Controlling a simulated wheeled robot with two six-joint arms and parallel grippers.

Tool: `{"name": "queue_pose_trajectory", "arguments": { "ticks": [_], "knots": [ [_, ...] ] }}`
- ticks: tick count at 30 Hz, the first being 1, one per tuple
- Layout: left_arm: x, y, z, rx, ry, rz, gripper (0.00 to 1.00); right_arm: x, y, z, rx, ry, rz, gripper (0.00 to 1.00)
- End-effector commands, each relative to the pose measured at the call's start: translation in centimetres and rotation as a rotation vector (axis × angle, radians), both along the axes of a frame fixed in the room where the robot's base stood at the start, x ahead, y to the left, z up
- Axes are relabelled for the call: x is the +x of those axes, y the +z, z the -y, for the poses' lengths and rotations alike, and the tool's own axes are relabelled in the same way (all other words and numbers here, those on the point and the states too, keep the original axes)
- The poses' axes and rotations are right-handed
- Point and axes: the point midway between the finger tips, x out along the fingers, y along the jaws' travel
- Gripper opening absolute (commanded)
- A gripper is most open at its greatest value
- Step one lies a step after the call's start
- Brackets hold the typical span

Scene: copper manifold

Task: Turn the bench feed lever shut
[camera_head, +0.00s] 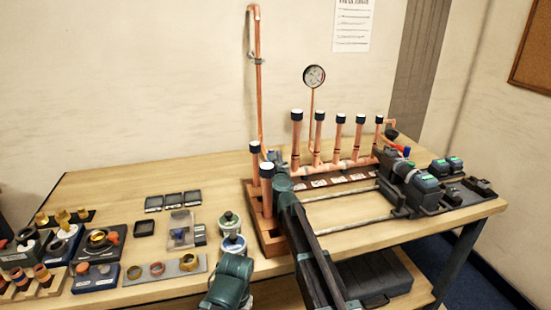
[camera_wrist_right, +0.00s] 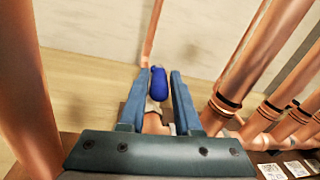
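The feed lever has a blue handle (camera_wrist_right: 158,83) on a pale stem, at the foot of a thin copper pipe in the right wrist view. My right gripper (camera_wrist_right: 160,73) has its two blue fingers on either side of the handle, with narrow gaps showing. In the head view my right arm reaches in from the bottom to the left end of the copper manifold (camera_head: 345,165). There the lever is hidden behind my arm and the capped pipes.
Capped copper stubs (camera_head: 297,140) rise close to my right gripper. A pressure gauge (camera_head: 313,76) stands behind. Two tins (camera_head: 230,221) stand left of the manifold. Trays and fittings (camera_head: 97,243) fill the bench's left part; a black machine (camera_head: 430,185) stands right.

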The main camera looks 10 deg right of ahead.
Motion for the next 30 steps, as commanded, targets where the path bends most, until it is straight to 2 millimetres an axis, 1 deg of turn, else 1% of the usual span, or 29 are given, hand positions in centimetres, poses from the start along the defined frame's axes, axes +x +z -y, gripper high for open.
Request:
{"name": "queue_pose_trajectory", "arguments": {
  "ticks": [1,3,11,16,20,27,30],
  "knots": [
    [0.0,0.0,0.0,0.0,0.0,0.0,0.53,0.0,0.0,0.0,0.0,0.0,0.0,0.43],
    [0.0,0.0,0.0,0.0,0.0,0.0,0.53,0.0,0.0,0.0,0.0,0.0,0.0,0.53],
    [0.0,0.0,0.0,0.0,0.0,0.0,0.53,-0.1,0.0,0.0,0.0,0.001,0.0,0.53],
    [0.0,0.0,0.0,0.0,0.0,0.0,0.53,-0.9,0.0,0.0,0.0,0.001,0.0,0.53],
    [0.0,0.0,0.0,0.0,0.0,0.0,0.53,-2.4,0.0,0.1,0.0,0.001,0.0,0.53],
    [0.0,0.0,0.0,0.0,0.0,0.0,0.53,-6.4,0.0,0.2,0.0,0.001,0.0,0.53],
    [0.0,0.0,0.0,0.0,0.0,0.0,0.53,-7.4,0.0,0.3,0.0,0.001,0.0,0.53]
  ]
}}
